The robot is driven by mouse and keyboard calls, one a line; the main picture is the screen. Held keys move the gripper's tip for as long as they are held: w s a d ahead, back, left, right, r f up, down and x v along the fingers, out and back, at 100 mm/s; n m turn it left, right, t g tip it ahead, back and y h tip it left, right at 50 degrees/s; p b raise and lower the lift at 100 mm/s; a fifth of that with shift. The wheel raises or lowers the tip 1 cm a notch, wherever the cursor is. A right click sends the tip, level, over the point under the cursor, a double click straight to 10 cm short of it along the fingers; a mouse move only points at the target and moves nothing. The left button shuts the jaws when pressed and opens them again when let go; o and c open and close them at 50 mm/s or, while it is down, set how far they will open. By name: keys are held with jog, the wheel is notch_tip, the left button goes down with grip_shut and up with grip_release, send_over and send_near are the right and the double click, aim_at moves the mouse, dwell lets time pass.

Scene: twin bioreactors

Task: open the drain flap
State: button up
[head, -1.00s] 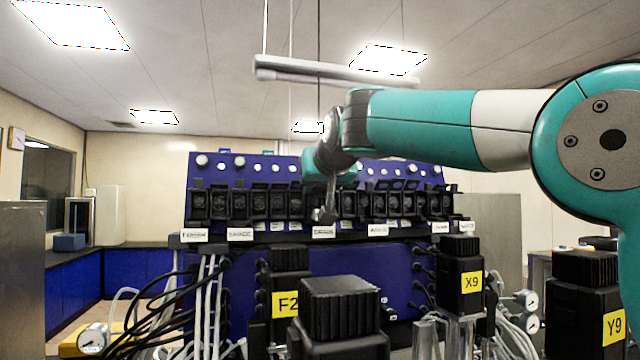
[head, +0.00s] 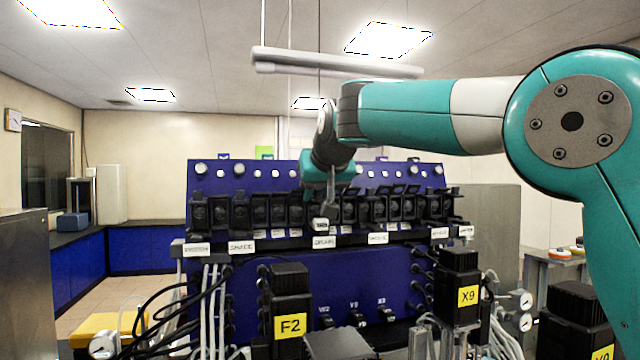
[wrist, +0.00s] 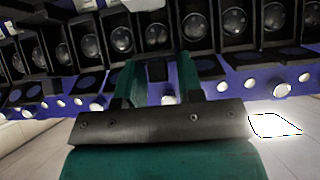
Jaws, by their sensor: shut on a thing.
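The "DRAIN" label (head: 324,242) sits at the middle of the long ledge on the blue panel (head: 300,270). Above it, my gripper (head: 321,212) points down at the row of black flap housings and largely hides the one behind it. In the wrist view my gripper's two green fingers (wrist: 157,75) stand on either side of a small dark piece, the drain flap (wrist: 157,69), and are shut on it. How far this flap is tilted cannot be told. A small pale tag shows just below the fingertips in the head view.
Black flap housings (head: 240,211) line both sides closely. A black unit marked F2 (head: 290,300) and one marked X9 (head: 459,285) stand in front. Cables and tubes hang below. A grey pipe (head: 340,65) hangs overhead.

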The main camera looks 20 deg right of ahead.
jog(key=o, duration=0.6)
jog(key=shift+s, duration=0.1)
jog(key=b+v, duration=0.1)
jog(key=v, duration=1.6)
jog(key=shift+s+r, duration=0.1)
